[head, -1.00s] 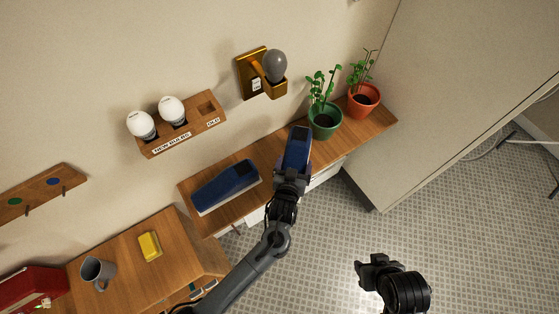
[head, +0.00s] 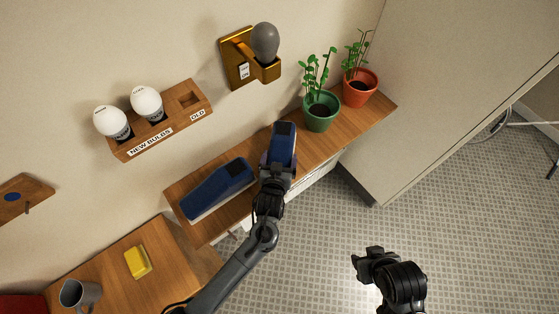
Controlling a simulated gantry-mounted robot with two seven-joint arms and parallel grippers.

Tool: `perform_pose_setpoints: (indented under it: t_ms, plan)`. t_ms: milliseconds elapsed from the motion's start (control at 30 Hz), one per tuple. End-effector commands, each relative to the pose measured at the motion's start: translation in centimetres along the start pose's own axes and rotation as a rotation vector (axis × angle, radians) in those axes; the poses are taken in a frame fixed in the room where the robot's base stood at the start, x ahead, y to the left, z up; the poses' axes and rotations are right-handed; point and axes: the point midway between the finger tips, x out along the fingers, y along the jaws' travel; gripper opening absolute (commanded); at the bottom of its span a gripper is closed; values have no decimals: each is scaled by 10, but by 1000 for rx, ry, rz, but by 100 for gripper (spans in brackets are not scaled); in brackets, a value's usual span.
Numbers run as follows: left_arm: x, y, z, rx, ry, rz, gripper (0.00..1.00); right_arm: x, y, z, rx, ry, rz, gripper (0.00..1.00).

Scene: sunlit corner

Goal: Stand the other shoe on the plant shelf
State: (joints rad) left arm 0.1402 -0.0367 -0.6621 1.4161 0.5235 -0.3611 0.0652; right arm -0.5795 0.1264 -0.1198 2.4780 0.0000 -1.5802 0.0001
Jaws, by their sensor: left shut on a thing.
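One blue shoe (head: 217,188) with a pale sole stands on the wooden plant shelf (head: 332,139), at its left part. My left gripper (head: 277,168) is shut on the other blue shoe (head: 284,143), over the shelf between the first shoe and the green pot. The gripper hides the near end of this shoe. I cannot tell whether its sole touches the shelf. My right gripper (head: 366,262) is over the tiled floor, away from the shelf. Its fingertips are too dark and small to tell whether they are open.
A green pot (head: 321,115) and an orange pot (head: 360,90) with plants stand on the shelf's right part. A bulb rack (head: 165,131) and a lamp (head: 265,47) are on the wall above. A lower wooden surface holds a yellow block (head: 138,262) and grey mug (head: 78,293).

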Motion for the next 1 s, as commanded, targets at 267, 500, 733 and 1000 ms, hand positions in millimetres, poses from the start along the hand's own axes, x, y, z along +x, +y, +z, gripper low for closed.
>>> perform_pose_setpoints:
  t_ms: [267, 500, 733, 1000]
  plan:
    - [0, 0, -1, -1, 3, 1, 48, -1, -2, -1, 6, 3, -5, 43]
    - [1, 0, 1, 0, 0, 0, 100, -1, -2, -1, 9, 3, -8, 43]
    - [-1, 0, -3, 0, 1, 1, 100, -3, -2, -2, 9, 3, -8, 43]
    - [-34, 1, -1, -2, -1, 2, 100, -5, -1, -2, 5, 2, -5, 43]
